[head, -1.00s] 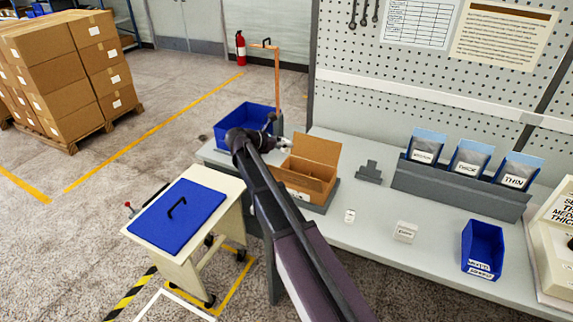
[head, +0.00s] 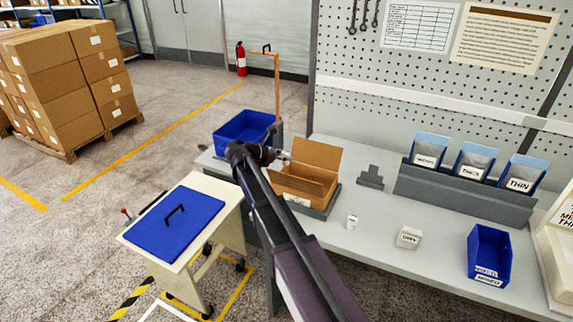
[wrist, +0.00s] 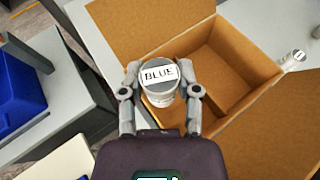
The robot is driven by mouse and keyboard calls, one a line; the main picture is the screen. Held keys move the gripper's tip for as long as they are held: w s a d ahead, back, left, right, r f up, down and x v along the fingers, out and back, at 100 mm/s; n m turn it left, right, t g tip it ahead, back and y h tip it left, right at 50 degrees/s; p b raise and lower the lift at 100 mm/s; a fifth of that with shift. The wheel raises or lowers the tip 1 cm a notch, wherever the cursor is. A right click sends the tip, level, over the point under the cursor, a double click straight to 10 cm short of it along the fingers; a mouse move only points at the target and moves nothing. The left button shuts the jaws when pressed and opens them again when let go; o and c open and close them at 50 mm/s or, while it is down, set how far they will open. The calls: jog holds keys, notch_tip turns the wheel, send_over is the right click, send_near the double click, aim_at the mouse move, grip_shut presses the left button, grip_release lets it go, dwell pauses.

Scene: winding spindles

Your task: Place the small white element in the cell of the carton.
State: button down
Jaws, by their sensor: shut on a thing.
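My gripper (wrist: 160,80) is shut on a small white cylindrical element (wrist: 160,97) with a grey top labelled "BLUE". The element shows between both fingers in the wrist view. It is over the open brown carton (wrist: 252,52), which has inner cardboard dividers forming cells. The element covers part of one cell, and I cannot tell how far it is above the floor of that cell. In the head view the carton (head: 318,155) stands on the bench with its lid flap up. My arm hides most of the gripper and the held element there.
A similar small white cylinder (head: 351,222) and a white labelled block (head: 409,237) stand on the bench right of the carton. A dark grey fixture (head: 370,177) is near the carton. Blue bins (head: 243,130) (head: 489,255) stand at left and right.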

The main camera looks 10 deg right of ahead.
aim_at(285, 165)
jog(key=shift+f+b, duration=1.4)
jog(key=shift+f, duration=0.2)
jog(key=shift+f+b, duration=0.55)
jog(key=shift+f, duration=0.05)
jog(key=shift+c, duration=1.6)
grip_release()
jog(key=shift+r, duration=0.2)
jog(key=shift+r+p, duration=0.65)
jog(key=shift+p, duration=0.15)
jog(key=p+v, duration=0.4)
jog(key=v, duration=0.8)
jog(key=shift+f, duration=0.15)
